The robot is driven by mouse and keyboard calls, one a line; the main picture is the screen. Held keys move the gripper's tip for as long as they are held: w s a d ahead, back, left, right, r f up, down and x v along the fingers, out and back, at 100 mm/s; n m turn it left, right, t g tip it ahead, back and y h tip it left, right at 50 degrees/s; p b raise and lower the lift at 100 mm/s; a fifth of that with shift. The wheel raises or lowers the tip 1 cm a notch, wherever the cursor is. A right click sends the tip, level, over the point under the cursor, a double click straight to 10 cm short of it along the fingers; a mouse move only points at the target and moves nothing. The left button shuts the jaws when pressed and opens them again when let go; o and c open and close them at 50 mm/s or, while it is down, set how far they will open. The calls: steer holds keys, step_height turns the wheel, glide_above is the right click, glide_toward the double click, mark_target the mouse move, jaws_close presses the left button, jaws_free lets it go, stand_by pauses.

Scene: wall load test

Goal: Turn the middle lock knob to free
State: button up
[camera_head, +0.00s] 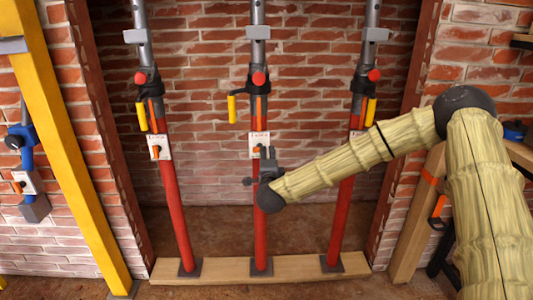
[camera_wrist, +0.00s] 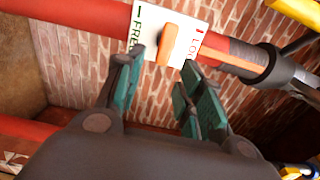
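The middle red post (camera_head: 261,215) carries a white plate (camera_head: 258,140) with an orange lock knob. In the wrist view the knob (camera_wrist: 167,43) lies crosswise to the post on its plate (camera_wrist: 190,20), between green "FREE" lettering and red "LO…" lettering. My gripper (camera_head: 264,156) is just in front of the plate in the head view and partly covers it. In the wrist view its two green-padded fingers (camera_wrist: 160,64) are spread, one on each side of the knob's lower end. I cannot tell the depth between fingertips and knob.
Similar posts stand at left (camera_head: 177,210) and right (camera_head: 340,220), each with a plate, on a wooden sill (camera_head: 225,268). A yellow handle (camera_head: 231,108) juts out left of the middle post. My arm passes in front of the right post. A yellow beam (camera_head: 65,150) leans at left.

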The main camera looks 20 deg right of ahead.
steer(key=v, duration=0.6)
steer(key=shift+s+f, duration=0.1)
steer(key=shift+s, duration=0.05)
steer(key=s+a+f+n+g+y, duration=0.2)
steer(key=s+a+f+n, duration=0.15)
steer(key=f, duration=0.35)
steer(key=s+a+f+n+g+y, duration=0.1)
steer(key=s+a+f+n+y, duration=0.2)
steer(key=f, duration=0.5)
steer(key=s+a+f+n+g+y, duration=0.1)
steer(key=s+a+f+n+g, duration=0.15)
steer(key=s+f, duration=0.35)
steer(key=s+a+f+n+g, duration=0.1)
steer(key=s+f+n+g, duration=0.65)
steer(key=s+f, duration=1.25)
steer(key=s+d+f+n+g, duration=0.1)
steer(key=s+d+n+g, duration=0.15)
steer(key=s, duration=0.65)
steer(key=s+d+f+n+g, duration=0.2)
steer(key=s+d, duration=0.1)
steer(key=s, duration=0.7)
step_height(320, 180, up, 22)
steer(key=h+p, duration=0.1)
steer(key=p, duration=2)
steer(key=shift+s+d+p, duration=0.15)
steer(key=shift+d+p, duration=0.15)
steer(key=shift+d, duration=0.05)
